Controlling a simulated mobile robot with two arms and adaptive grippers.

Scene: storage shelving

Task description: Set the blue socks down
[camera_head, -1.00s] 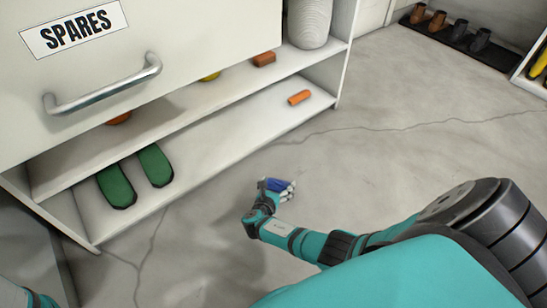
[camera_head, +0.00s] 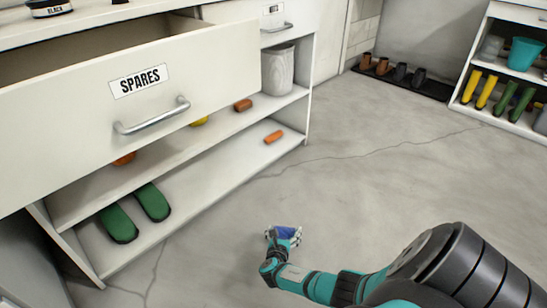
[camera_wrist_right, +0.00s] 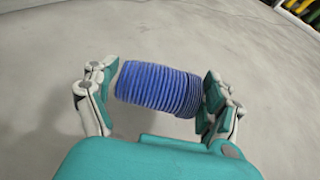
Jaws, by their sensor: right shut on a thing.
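The blue socks (camera_wrist_right: 158,88) are a ribbed blue roll between the fingers of my right gripper (camera_wrist_right: 155,95) in the right wrist view. The gripper is shut on them. In the head view, my right gripper (camera_head: 284,238) and the small patch of blue socks (camera_head: 287,232) show over the grey floor, in front of the white shelving. I cannot tell how far above the floor they are. My left gripper is not in view.
The SPARES drawer (camera_head: 60,110) stands open above the shelves. Green slippers (camera_head: 135,215) and an orange roll (camera_head: 273,137) lie on the bottom shelf (camera_head: 210,165). A boot mat (camera_head: 425,88) and a boot rack (camera_head: 500,118) stand at the back right. The middle floor is clear.

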